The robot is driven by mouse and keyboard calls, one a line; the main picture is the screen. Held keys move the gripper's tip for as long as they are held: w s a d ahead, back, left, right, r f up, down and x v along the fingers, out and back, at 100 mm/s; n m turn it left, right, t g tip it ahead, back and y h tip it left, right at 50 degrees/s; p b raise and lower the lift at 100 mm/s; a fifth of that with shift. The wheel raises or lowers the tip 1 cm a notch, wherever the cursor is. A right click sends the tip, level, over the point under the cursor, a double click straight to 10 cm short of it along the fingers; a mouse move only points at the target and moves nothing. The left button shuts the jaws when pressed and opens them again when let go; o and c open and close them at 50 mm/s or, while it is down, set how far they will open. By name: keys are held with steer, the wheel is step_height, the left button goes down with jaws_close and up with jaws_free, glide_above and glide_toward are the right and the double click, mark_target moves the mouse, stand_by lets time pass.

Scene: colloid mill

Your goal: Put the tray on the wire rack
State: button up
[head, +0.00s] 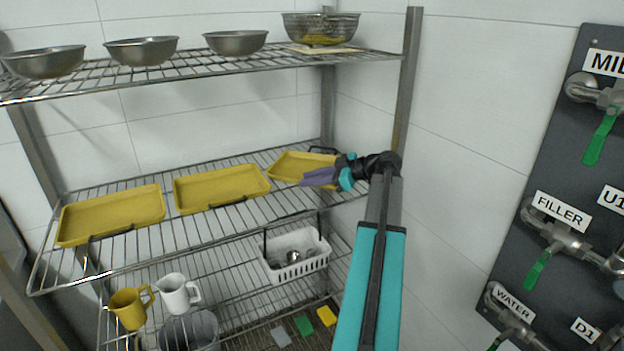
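The wire rack (250,217) stands against the white wall. Three yellow trays are on its middle shelf: a left tray (112,214), a middle tray (220,187) and a right tray (290,164). Each has a dark handle at an edge. My gripper (316,178), with purple fingers, reaches in from the right and overlaps the right tray's front right part, hiding some of it. I cannot tell whether the fingers touch this tray or are open or shut. The right tray appears to rest flat on the wires.
The upper shelf holds several metal bowls (235,42) and a colander (320,29). Below are a white basket (297,257), a yellow jug (130,308) and a white jug (177,293). A rack post (407,90) stands close to my arm. A valve panel (570,180) is at right.

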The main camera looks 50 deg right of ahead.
steer(key=b+v, duration=0.3)
steer(key=v, duration=0.9)
stand_by(0.7)
